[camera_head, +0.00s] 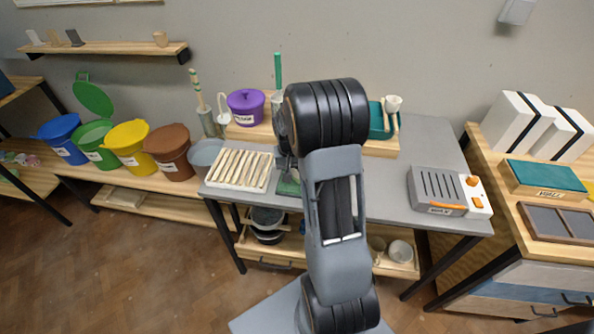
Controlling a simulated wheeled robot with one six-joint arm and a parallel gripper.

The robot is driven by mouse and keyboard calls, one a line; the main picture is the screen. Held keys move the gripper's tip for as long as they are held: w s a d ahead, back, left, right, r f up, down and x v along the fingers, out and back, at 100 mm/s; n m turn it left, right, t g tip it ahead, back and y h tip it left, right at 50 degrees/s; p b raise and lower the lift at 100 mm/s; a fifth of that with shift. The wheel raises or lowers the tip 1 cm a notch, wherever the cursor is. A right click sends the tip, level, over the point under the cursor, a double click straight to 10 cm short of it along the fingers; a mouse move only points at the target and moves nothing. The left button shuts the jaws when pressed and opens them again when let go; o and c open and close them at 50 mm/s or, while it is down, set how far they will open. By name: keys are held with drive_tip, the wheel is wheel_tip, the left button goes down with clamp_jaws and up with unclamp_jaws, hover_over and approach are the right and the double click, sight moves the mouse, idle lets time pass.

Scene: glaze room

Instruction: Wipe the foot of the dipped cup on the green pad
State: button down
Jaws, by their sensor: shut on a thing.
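My arm fills the middle of the view, and its black wrist joint hides most of my gripper. Only a dark sliver of the hand shows at the wrist's left edge, above the grey table (450,226). The fingertips and whatever is between them are hidden. A small green patch (288,185) shows beside the arm on the table; I cannot tell what it is. A pad with a flat green-teal top (546,174) lies in a labelled wooden frame on the right bench. A small white cup (393,102) stands at the back by a teal tray (376,124). I cannot make out the dipped cup.
A white slatted rack (240,169) is on the table's left, with a purple bucket (246,106) behind it. A grey slotted device (437,187) with orange knobs stands right. Blue, green, yellow and brown buckets line the left bench. The table between arm and device is clear.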

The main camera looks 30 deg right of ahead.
drive_tip(key=shift+w+a, duration=0.1)
idle(0.3)
drive_tip(key=shift+w+a, duration=0.85)
drive_tip(key=shift+d, duration=0.1)
drive_tip(key=shift+s+d, duration=0.85)
drive_tip(key=shift+s, duration=0.05)
drive_tip(key=shift+s+d, duration=0.9)
drive_tip(key=shift+w+a, duration=0.1)
drive_tip(key=shift+w, duration=0.05)
drive_tip(key=shift+w+a, duration=0.8)
